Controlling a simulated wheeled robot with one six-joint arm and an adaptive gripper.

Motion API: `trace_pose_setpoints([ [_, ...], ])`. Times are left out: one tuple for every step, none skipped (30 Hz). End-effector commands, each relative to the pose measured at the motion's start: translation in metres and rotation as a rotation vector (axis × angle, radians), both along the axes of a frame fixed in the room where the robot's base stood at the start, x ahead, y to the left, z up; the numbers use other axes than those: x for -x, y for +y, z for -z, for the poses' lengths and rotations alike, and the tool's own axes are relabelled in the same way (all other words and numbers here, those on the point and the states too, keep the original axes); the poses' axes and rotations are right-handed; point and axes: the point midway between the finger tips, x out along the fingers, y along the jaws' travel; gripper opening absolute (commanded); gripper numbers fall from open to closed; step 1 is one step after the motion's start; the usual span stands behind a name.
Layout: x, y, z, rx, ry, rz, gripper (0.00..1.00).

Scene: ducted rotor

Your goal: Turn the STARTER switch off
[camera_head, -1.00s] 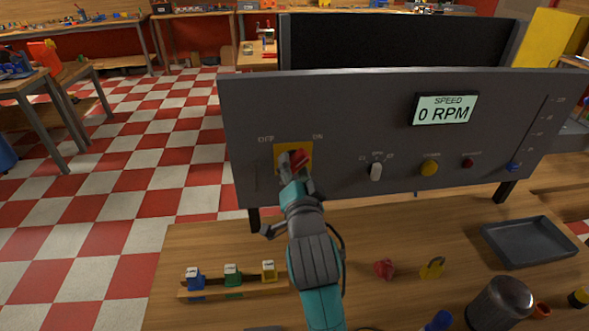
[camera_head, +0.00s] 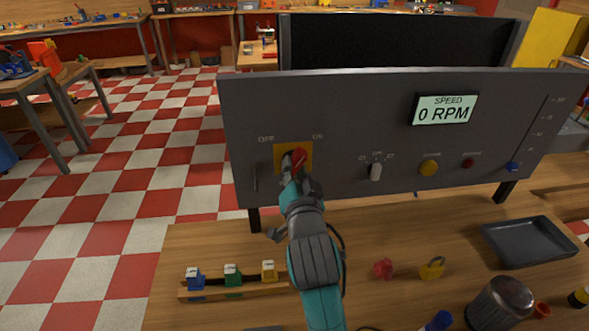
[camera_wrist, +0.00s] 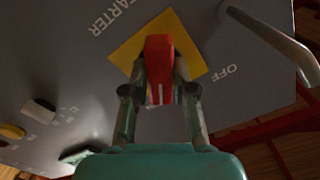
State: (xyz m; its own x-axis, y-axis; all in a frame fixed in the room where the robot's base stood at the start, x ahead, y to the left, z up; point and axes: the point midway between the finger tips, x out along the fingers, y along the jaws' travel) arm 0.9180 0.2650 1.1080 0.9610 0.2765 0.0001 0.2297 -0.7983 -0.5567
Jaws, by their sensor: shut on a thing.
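The red STARTER switch handle (camera_head: 300,156) sits on a yellow square plate (camera_head: 306,147) on the grey panel's left part. The OFF label is up and left of it, the ON label up and right. In the head view the handle leans a little to the right of upright. My gripper (camera_head: 294,167) reaches it from below and partly hides it. In the wrist view my gripper (camera_wrist: 160,75) is shut on the red handle (camera_wrist: 159,48), one finger on each side. The yellow plate (camera_wrist: 192,48) lies behind, with STARTER and OFF lettering beside it.
A thin grey bar handle (camera_head: 255,178) is left of the plate. A white toggle (camera_head: 376,171), yellow button (camera_head: 429,168) and red button (camera_head: 468,163) are to the right. The display (camera_head: 443,109) reads 0 RPM. Padlocks (camera_head: 432,268) and a tray (camera_head: 528,240) lie on the bench.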

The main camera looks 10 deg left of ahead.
Motion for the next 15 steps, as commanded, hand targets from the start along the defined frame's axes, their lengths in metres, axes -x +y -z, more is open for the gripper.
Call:
trace_pose_setpoints([
  [-0.0002, -0.0004, 0.0006, 0.038, -0.009, 0.0, 0.0],
  [-0.0002, -0.0005, 0.0007, 0.064, -0.017, 0.0, 0.0],
  [-0.0003, -0.0005, 0.0008, 0.099, -0.027, 0.0, 0.0],
  [-0.0003, -0.0005, 0.0008, 0.126, -0.035, 0.0, 0.0],
  [-0.0003, -0.0006, 0.0008, 0.154, -0.043, 0.0, 0.0],
  [-0.0002, -0.0007, 0.0009, 0.191, -0.053, 0.0, 0.0],
  [-0.0003, -0.0008, 0.0009, 0.219, -0.061, 0.0, 0.0],
  [-0.0003, -0.0008, 0.001, 0.245, -0.069, 0.0, 0.0],
  [-0.0004, -0.0009, 0.001, 0.282, -0.08, 0.0, 0.0],
  [-0.0004, -0.001, 0.0009, 0.31, -0.088, 0.0, 0.0],
  [-0.0003, -0.001, 0.0011, 0.338, -0.096, 0.0, 0.0],
  [-0.0004, -0.0011, 0.0011, 0.374, -0.106, 0.0, 0.0],
  [-0.0003, -0.0012, 0.0011, 0.401, -0.114, 0.0, 0.0],
  [-0.0005, -0.0012, 0.0011, 0.429, -0.122, 0.0, 0.0],
  [-0.0004, -0.0013, 0.0012, 0.466, -0.133, 0.0, 0.0],
])
